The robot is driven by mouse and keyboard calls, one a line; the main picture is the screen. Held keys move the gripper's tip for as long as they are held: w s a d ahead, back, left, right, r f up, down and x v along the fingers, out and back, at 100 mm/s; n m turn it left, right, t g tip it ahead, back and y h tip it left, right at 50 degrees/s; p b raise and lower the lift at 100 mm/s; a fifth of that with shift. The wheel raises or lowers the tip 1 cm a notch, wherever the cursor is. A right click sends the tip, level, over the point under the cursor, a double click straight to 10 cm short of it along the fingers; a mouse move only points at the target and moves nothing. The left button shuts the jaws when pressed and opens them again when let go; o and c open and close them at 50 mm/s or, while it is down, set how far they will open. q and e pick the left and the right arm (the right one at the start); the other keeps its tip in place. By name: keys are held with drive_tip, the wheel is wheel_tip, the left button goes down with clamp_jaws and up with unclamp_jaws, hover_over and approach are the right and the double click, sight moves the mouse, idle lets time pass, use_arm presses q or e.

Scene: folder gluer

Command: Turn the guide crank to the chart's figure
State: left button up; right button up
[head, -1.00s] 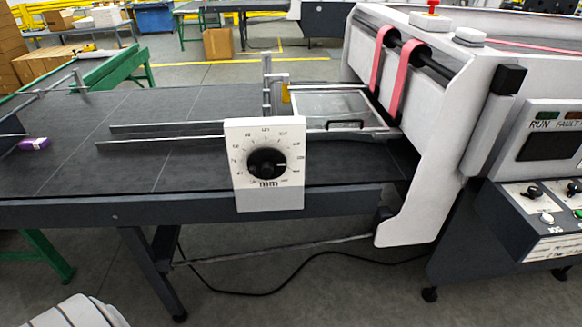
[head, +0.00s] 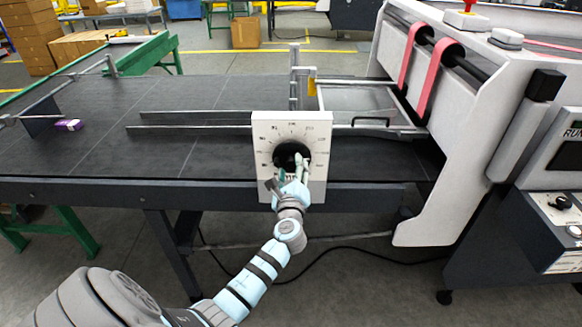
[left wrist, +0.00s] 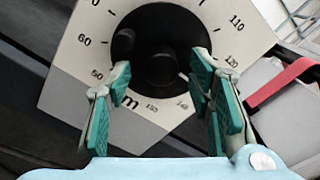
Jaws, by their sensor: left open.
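The guide crank (head: 290,154) is a round black knob on a white dial plate (head: 318,130) marked in mm, fixed at the front edge of the dark table. In the left wrist view the black crank (left wrist: 155,30) has a raised round handle (left wrist: 163,69), with figures such as 50, 60, 110 and 120 around it. My left gripper (head: 292,170) is in front of the dial's lower part. Its teal-padded fingers (left wrist: 160,95) are open, one on each side of the raised handle, with a gap visible. No chart can be made out. My right gripper is not in view.
Two metal guide rails (head: 190,123) lie along the dark table (head: 110,160). A small purple box (head: 68,125) sits at the left. The white machine body (head: 465,130) with pink belts (head: 437,78) stands to the right.

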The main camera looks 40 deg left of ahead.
use_arm(q)
drive_tip(key=shift+x, duration=0.75)
drive_tip(key=c, duration=0.9)
drive_tip(key=shift+a, duration=0.15)
clamp_jaws()
drive_tip(key=shift+n, duration=0.3)
